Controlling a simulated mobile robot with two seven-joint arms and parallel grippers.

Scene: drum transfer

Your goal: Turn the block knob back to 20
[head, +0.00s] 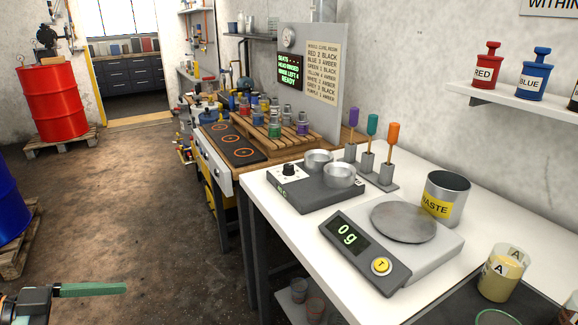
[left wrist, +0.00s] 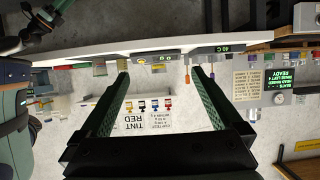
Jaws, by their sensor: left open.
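The grey block (head: 318,193) sits on the white table with two metal cups in its top. Its black knob (head: 289,169) stands on a white dial plate at the block's left end. The dial marks are too small to read. In the left wrist view, which is upside down, the block's front shows a green "40 C" display (left wrist: 223,49). My left gripper (head: 126,289) is at the bottom left, over the floor and well apart from the block. In its wrist view the two green fingers (left wrist: 158,73) are spread with nothing between them. My right gripper is not in view.
A scale (head: 410,240) reading 0 g stands in front of the block. A waste can (head: 446,197), a rack with three coloured-handled tools (head: 378,177) and a labelled beaker (head: 502,275) are nearby. A hotplate bench (head: 232,147) stands behind. Floor left of the table is clear.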

